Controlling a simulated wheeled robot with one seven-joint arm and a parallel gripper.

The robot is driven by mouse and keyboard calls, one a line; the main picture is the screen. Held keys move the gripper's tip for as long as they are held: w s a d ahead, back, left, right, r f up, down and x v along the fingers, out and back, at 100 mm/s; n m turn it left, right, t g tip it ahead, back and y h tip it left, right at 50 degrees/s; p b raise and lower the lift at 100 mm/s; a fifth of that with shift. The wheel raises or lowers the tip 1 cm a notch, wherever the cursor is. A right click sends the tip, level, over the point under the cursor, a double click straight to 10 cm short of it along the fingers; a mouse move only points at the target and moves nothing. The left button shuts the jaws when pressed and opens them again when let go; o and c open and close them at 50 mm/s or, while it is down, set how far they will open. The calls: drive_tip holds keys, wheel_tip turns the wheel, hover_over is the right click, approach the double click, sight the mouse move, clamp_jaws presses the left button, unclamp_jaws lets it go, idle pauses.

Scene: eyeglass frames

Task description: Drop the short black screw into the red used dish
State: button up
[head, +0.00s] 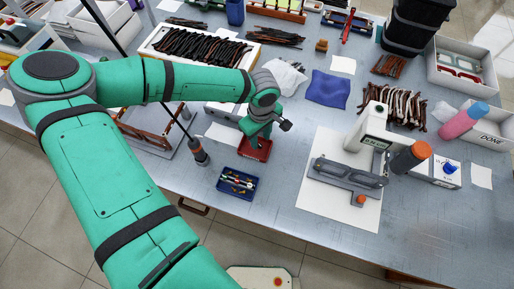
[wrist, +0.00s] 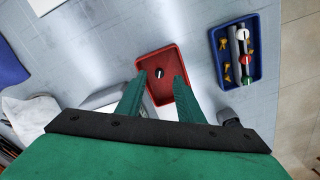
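The red dish (wrist: 186,62) lies below my gripper on the bench. It also shows in the head view (head: 262,157), partly hidden by my gripper. A small dark screw-like piece with a pale end (wrist: 159,73) appears within the dish's outline in the wrist view. I take it for the short black screw, but cannot tell whether it rests on the dish's floor. My gripper (wrist: 158,82) has its two green fingers spread apart, with nothing touching either fingertip. In the head view my gripper (head: 259,134) points down over the dish.
A blue tray (head: 222,188) with several small parts stands just in front of the dish; it also shows in the wrist view (wrist: 219,75). A screwdriver-like tool (head: 199,152) hangs to the left. A grey fixture (head: 345,175) on a white sheet stands to the right.

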wheel_tip(320, 180, up, 9)
idle(0.3)
idle(0.5)
